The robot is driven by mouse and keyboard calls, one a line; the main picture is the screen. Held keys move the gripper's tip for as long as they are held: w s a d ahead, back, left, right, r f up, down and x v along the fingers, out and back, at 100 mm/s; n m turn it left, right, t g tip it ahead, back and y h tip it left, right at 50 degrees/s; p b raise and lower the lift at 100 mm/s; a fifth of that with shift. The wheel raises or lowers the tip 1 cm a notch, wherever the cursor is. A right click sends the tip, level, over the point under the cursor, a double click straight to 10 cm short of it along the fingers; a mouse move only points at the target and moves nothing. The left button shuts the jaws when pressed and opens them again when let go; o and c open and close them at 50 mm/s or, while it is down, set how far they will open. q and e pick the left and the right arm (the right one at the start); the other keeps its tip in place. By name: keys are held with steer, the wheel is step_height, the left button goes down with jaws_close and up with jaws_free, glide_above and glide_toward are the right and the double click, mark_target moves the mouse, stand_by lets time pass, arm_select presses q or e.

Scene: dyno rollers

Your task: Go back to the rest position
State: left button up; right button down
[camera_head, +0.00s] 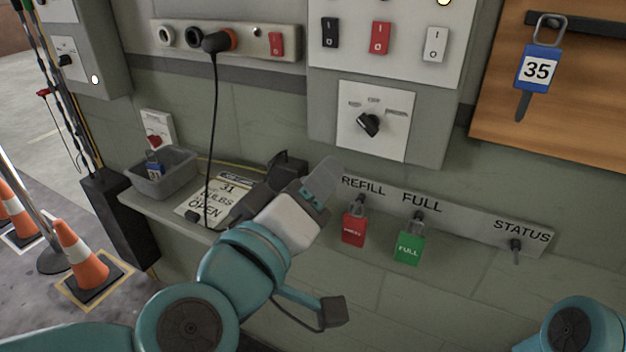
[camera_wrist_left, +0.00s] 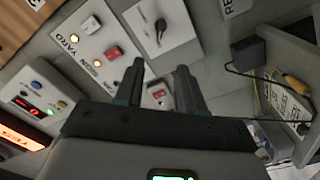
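My left gripper (camera_head: 322,183) is in front of the wall, above the shelf's right end and left of the REFILL label. Its fingers are apart with nothing between them, as the left wrist view (camera_wrist_left: 160,72) shows. The left arm is raised and bent, coming in from the lower left. Only a teal joint of my right arm shows at the lower right of the head view; its gripper is out of view.
A shelf (camera_head: 154,208) holds a grey bin (camera_head: 165,180) and a sign (camera_head: 232,186). Red (camera_head: 354,228) and green (camera_head: 409,247) tags hang right of the gripper. A black cable (camera_head: 212,130) hangs from a wall plug. Switch panels (camera_head: 432,105) stand above. Cones (camera_head: 80,256) are at left.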

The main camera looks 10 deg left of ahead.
arm_select(q)
steer(key=w+a+f+m+g+y+p, duration=0.1)
steer(key=w+f+g, duration=0.15)
steer(key=f, duration=0.85)
steer(key=w+a+f+m+g+y, duration=0.1)
steer(key=f+g, duration=0.2)
steer(key=f, duration=0.8)
steer(key=w+a+f+m+g+y+p, duration=0.1)
steer(key=w+f+m+g, duration=0.15)
steer(key=f, duration=0.85)
steer(key=s+a+f+g+h+p, duration=0.1)
steer(key=s+a+f+g, duration=0.2)
steer(key=s+f+g, duration=0.5)
steer(key=s+f, duration=1.2)
steer(key=f, duration=0.1)
steer(key=shift+a+f+g, duration=0.15)
steer(key=shift+f+g, duration=0.15)
steer(key=shift+g, duration=0.1)
